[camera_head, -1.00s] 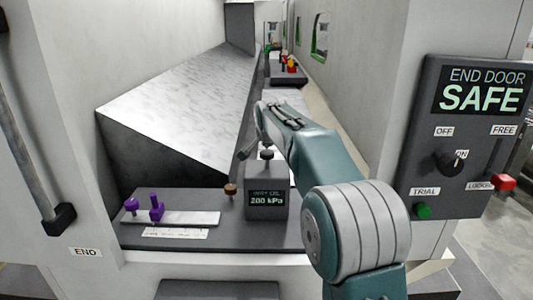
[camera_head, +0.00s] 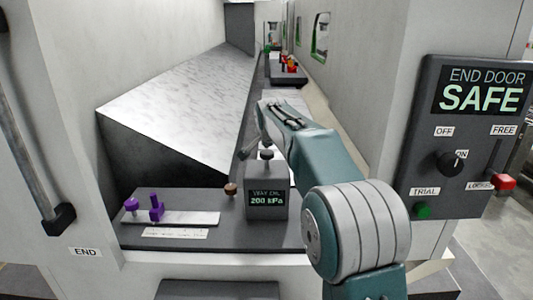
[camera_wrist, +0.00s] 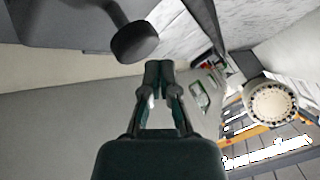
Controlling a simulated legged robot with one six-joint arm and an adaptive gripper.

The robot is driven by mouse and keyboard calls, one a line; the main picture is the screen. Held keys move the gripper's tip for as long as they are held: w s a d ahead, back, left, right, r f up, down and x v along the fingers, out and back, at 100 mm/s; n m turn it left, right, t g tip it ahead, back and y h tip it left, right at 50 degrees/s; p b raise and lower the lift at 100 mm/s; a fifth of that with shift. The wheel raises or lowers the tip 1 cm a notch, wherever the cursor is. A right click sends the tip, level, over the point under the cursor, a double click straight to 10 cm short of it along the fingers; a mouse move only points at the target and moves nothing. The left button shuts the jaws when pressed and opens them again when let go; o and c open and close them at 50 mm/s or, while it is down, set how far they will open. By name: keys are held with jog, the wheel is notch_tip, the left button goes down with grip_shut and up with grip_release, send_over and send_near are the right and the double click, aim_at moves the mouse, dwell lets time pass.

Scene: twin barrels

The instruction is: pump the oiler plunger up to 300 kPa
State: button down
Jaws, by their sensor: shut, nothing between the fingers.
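The oiler (camera_head: 267,200) is a dark grey box at the front of the shelf, and its green display reads 200 kPa. Its plunger (camera_head: 267,155) is a dark round knob on a short stem, standing above the box top. My gripper (camera_head: 245,153) is shut and empty, just left of and behind the knob, tilted downward. In the wrist view my gripper's fingertips (camera_wrist: 160,68) meet, and a dark round knob on a stem (camera_wrist: 134,42), likely the plunger, lies up and left of them, apparently apart. The exact gap is hard to tell.
A white strip (camera_head: 190,217) with purple pegs and a brown knob (camera_head: 231,190) lie left of the oiler. A marbled slab (camera_head: 185,110) fills the bay behind. A control panel (camera_head: 460,140) reading END DOOR SAFE stands at right. Walls flank the bay.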

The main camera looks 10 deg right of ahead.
aim_at(266, 152)
jog(key=shift+f, duration=1.5)
dwell(1.6)
jog(key=shift+r, duration=1.6)
jog(key=shift+r, duration=2.5)
jog(key=shift+s, duration=0.1)
